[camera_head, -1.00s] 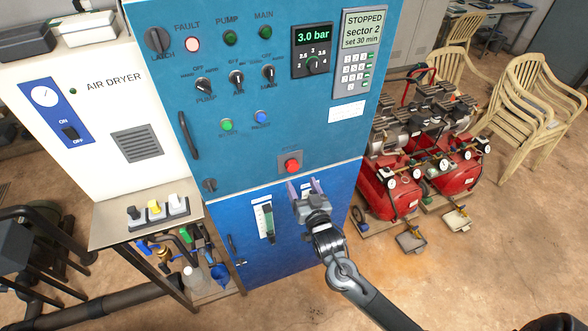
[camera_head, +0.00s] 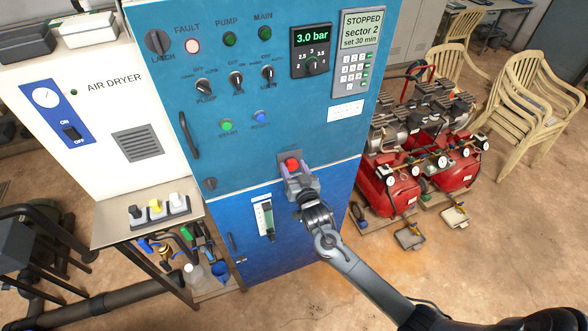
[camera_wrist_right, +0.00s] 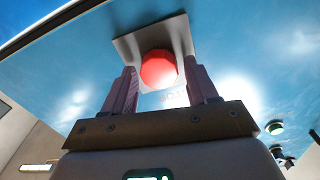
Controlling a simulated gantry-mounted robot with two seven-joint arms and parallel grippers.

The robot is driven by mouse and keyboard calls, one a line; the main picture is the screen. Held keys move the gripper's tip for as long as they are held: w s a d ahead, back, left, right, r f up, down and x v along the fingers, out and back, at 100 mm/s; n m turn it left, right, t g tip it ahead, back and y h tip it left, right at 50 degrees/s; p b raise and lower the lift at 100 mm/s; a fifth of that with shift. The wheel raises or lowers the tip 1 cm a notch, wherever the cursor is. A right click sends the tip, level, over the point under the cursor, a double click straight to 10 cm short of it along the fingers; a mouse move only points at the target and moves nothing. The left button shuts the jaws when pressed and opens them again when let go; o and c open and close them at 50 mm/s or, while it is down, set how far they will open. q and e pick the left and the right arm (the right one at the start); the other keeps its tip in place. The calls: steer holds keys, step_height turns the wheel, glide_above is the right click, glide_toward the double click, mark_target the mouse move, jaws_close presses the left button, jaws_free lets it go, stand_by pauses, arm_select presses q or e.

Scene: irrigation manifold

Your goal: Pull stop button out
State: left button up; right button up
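The red stop button (camera_head: 292,163) sits on a grey plate (camera_head: 283,155) low on the blue control cabinet's upper panel. My right gripper (camera_head: 294,172) is at the button, its fingers open just below and to either side of it. In the right wrist view the red button (camera_wrist_right: 159,69) shows between and beyond the two fingertips of the gripper (camera_wrist_right: 164,85), with gaps on both sides. Whether the fingers touch the plate I cannot tell. My left gripper is not in view.
The blue cabinet (camera_head: 300,115) carries knobs, lamps, a pressure display (camera_head: 312,38) and a keypad screen (camera_head: 361,30) above the button. A white air dryer (camera_head: 100,110) stands to the left. Red compressors (camera_head: 390,188) stand on the floor to the right.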

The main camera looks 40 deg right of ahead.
jaws_close()
steer(key=shift+s+a+r+p, duration=0.1)
steer(key=shift+s+a+p, duration=0.05)
steer(key=shift+s+p, duration=0.4)
steer(key=shift+o, duration=1.5)
jaws_free()
steer(key=shift+s+a, duration=0.1)
steer(key=shift+s, duration=0.05)
steer(key=b+v, duration=0.2)
steer(key=v, duration=0.8)
steer(key=shift+s, duration=0.25)
steer(key=shift+a, duration=0.1)
